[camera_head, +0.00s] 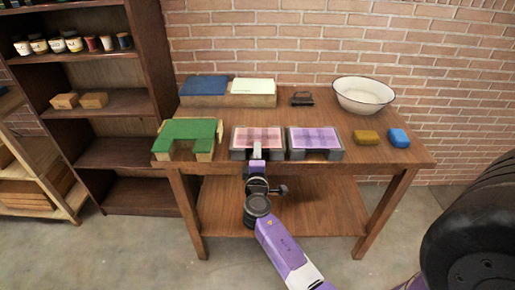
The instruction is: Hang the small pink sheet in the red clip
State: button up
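A pink sheet (248,136) lies flat on a dark-framed stand near the table's front edge. My gripper (257,149) is at the middle of this sheet's front edge, reaching in from the front. Its fingertips overlap the sheet's edge in the picture. The fingers are too small to tell whether they are open or shut on the sheet. A purple sheet (316,137) lies on a similar stand just to the right. I cannot make out a red clip in this view.
A green piece on wooden supports (188,131) stands left of the pink sheet. Behind, a wooden block (228,101) bears a blue and a pale green piece.

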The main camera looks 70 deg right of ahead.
jog(key=shift+x, duration=0.8)
jog(key=shift+c, duration=0.4)
grip_shut()
jog(key=shift+r+p, duration=1.1)
jog(key=shift+r, duration=0.5)
jog(key=shift+f, duration=0.15)
jog(key=shift+a, duration=0.1)
jog(key=r+v, duration=0.3)
jog(key=v, duration=1.9)
